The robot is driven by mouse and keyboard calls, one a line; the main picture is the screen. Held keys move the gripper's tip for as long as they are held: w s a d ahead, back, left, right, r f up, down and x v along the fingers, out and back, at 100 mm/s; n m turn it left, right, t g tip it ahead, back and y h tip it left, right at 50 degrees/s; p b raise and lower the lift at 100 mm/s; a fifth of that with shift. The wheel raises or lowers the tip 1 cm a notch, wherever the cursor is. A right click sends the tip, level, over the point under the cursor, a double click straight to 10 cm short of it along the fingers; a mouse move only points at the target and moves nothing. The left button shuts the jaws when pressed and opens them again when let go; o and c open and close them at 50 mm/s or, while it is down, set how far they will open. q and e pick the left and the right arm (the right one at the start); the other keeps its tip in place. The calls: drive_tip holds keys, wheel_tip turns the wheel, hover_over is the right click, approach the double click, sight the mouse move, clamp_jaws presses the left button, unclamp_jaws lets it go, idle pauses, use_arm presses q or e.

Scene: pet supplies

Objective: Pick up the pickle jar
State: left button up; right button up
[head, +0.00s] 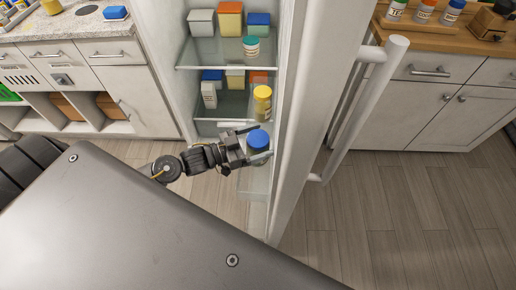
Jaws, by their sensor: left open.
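My left gripper (262,144) reaches into the open fridge from the left. Its fingers are open on either side of a jar with a blue lid (258,139). The jar's body is mostly hidden by the lid and fingers, and I cannot tell whether the fingers touch it. A yellow jar (262,104) stands just behind it, and a teal-lidded jar (251,47) stands on the shelf above. No label is readable, so I cannot tell for sure which is the pickle jar. My right gripper is not in view.
The glass shelf (220,56) above holds several boxes. A white carton (209,95) stands left of the yellow jar. The fridge door (310,110) with its handle (365,110) is close on the right. Counters flank the fridge; the wooden floor (410,220) at right is clear.

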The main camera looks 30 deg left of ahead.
use_arm(q)
drive_tip(key=shift+c, duration=0.4)
drive_tip(key=shift+c, duration=1.1)
clamp_jaws()
drive_tip(key=shift+a+r, duration=0.15)
drive_tip(key=shift+r, duration=0.1)
wheel_tip(320, 180, up, 12)
drive_tip(key=f, duration=0.1)
drive_tip(key=s+a, duration=0.3)
drive_tip(key=a, duration=0.6)
drive_tip(key=s+a+b, duration=0.1)
drive_tip(key=s+a, duration=0.3)
drive_tip(key=a, duration=0.5)
drive_tip(key=shift+s, duration=0.25)
